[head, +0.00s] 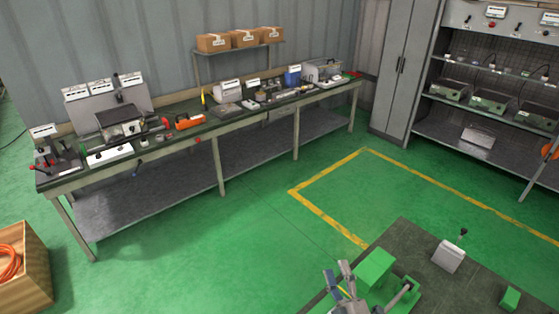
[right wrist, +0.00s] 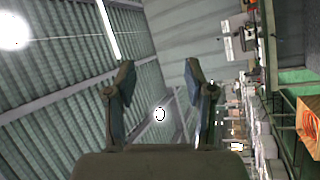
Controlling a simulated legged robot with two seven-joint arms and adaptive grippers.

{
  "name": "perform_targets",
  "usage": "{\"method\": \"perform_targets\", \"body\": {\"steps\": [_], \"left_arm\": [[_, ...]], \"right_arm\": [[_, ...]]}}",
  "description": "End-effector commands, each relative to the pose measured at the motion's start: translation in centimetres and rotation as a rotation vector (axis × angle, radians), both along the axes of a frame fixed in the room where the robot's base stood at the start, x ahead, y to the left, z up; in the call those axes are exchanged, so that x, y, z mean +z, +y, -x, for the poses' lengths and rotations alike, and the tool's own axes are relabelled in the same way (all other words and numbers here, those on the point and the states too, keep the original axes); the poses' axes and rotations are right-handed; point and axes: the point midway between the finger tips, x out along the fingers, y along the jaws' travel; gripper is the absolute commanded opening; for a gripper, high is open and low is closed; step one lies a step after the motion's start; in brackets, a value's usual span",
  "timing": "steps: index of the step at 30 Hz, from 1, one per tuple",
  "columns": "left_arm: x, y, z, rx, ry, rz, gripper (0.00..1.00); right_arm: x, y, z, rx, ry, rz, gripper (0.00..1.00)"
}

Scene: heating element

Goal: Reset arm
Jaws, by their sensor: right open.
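My right gripper (head: 340,272) shows at the bottom of the head view, with its fingers pointing up and apart. It is beside a green block (head: 376,268) at the near edge of a dark table (head: 415,240); I cannot tell whether they touch. In the right wrist view the two fingers of my right gripper (right wrist: 160,82) are spread with nothing between them. Behind them are the ribbed wall or ceiling and lamps. My left gripper is in neither view.
A white box (head: 448,256) with a dark knob and another green block (head: 510,298) are on the dark table. A long workbench (head: 182,140) with several tools stands along the wall. A grey cabinet (head: 405,65) and shelves stand at right. Green floor (head: 250,225) between is clear.

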Motion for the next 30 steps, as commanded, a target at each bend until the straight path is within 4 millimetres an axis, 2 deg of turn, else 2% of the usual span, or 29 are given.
{"method": "perform_targets", "body": {"steps": [1, 4, 6, 9, 12, 15, 20, 26, 29, 30], "left_arm": [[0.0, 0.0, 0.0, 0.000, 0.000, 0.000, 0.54], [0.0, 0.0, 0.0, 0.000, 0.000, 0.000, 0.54], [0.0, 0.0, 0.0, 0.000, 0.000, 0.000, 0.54], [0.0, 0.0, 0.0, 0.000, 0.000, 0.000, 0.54], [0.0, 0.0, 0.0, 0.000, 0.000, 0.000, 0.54], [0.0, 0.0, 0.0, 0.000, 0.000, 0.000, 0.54], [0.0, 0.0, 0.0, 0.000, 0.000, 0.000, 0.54], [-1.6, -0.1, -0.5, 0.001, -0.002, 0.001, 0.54], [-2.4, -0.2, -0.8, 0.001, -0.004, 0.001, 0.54], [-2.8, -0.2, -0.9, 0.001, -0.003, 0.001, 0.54]], "right_arm": [[-3.7, -1.8, 0.0, -0.062, 0.168, -0.110, 0.54], [-11.5, -4.8, 1.6, -0.192, 0.498, -0.311, 0.54], [-16.4, -6.1, 4.0, -0.278, 0.705, -0.430, 0.54], [-21.8, -6.9, 8.0, -0.385, 0.951, -0.557, 0.54], [-25.7, -7.2, 12.0, -0.476, 1.147, -0.647, 0.54], [-28.4, -7.1, 16.1, -0.557, 1.316, -0.718, 0.54], [-31.2, -6.5, 22.5, -0.678, 1.558, -0.803, 0.54], [-40.4, -6.3, 21.3, -0.696, 1.592, -0.790, 0.54], [-45.5, -6.2, 21.1, -0.703, 1.607, -0.782, 0.54], [-47.8, -6.2, 21.2, -0.706, 1.614, -0.779, 0.54]]}}
